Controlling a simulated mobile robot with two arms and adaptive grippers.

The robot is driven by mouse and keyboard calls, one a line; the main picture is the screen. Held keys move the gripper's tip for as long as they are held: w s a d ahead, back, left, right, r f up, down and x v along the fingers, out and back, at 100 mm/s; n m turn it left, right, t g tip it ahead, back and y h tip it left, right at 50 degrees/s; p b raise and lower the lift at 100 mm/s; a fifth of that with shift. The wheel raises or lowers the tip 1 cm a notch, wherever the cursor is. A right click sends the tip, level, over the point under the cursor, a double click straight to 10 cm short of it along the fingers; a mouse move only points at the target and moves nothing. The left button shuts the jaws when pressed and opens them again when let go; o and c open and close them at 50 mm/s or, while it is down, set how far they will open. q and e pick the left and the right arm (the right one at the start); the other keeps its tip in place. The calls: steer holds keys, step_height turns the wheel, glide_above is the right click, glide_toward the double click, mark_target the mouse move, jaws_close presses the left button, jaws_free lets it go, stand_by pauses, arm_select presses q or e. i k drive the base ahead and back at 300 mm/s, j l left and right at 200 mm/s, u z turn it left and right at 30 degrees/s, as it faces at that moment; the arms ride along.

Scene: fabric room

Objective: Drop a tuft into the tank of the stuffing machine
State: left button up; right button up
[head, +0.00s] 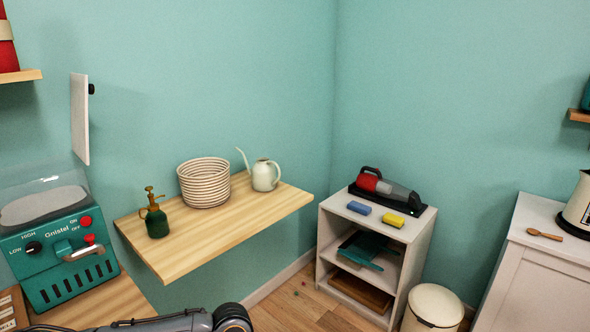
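A teal machine (62,252) with a clear top stands at the left edge on a wooden surface. It looks like the stuffing machine. Its front has a LOW/HIGH knob, red buttons marked ON and OFF, a metal handle and dark vent slots. The clear tank (38,180) on top shows a pale grey-white round area inside; I cannot tell whether this is filling or the tank's floor. No loose tuft can be made out. Part of one of my arms crosses the bottom edge, but neither gripper shows.
A wooden shelf (228,240) holds a green sprayer (156,220), a coiled basket (204,183) and a white watering can (264,176). A white cabinet (408,243) with a handheld vacuum (386,189) and a bin (432,308) stand right of centre. Floor shows between shelf and cabinet.

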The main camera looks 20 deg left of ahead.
mark_target(34, 212)
steer(key=i+l+u, duration=0.2)
steer(key=u, duration=0.3)
steer(key=i+l+u, duration=0.35)
steer(key=u, duration=0.15)
steer(key=i+l+u, duration=0.15)
steer(key=l+u, duration=0.3)
steer(key=i+l+u, duration=0.1)
steer(key=l+u, duration=0.4)
